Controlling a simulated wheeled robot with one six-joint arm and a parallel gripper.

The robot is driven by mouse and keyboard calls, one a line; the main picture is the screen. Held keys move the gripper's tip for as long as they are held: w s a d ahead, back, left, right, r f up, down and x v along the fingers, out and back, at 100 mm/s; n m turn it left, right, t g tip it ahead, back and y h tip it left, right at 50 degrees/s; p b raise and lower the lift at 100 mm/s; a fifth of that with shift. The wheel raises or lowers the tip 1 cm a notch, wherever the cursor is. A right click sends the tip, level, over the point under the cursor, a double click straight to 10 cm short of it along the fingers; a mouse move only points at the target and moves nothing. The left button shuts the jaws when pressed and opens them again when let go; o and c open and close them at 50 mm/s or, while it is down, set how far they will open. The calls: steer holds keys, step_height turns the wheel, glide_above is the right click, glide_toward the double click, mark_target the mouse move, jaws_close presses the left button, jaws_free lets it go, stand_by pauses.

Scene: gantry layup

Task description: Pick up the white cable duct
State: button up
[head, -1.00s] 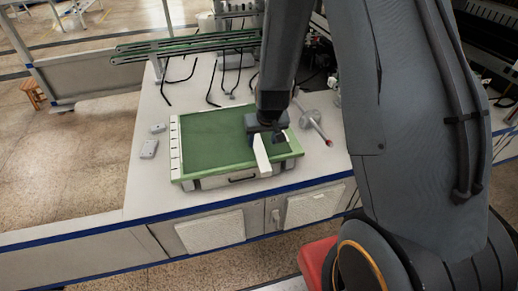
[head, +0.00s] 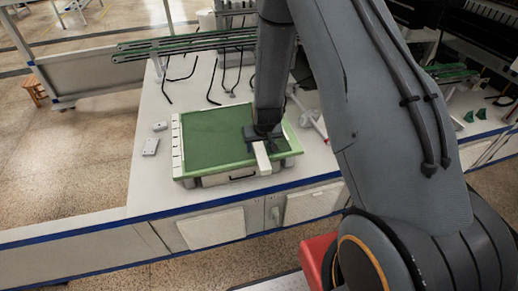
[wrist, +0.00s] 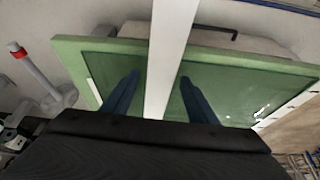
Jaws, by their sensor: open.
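The white cable duct (head: 262,158) lies on the green-topped tray (head: 210,135), near its right side. Its near end shows in the head view; my gripper hides the rest. In the wrist view the white cable duct (wrist: 170,55) runs up the middle of the picture. My gripper (wrist: 155,85) is open, with one dark finger on each side of the duct and a gap to each. In the head view my gripper (head: 262,140) is low over the tray at the duct. I cannot tell how far down the fingers reach.
Two small grey boxes, one of them (head: 150,147), lie on the white bench left of the tray. A grey stand with a red-tipped rod (wrist: 45,75) is beside the tray. Black hooked rods (head: 215,85) and green rails (head: 185,44) are behind it.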

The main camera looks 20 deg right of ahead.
steer(key=shift+f, duration=0.1)
steer(key=c, duration=1.2)
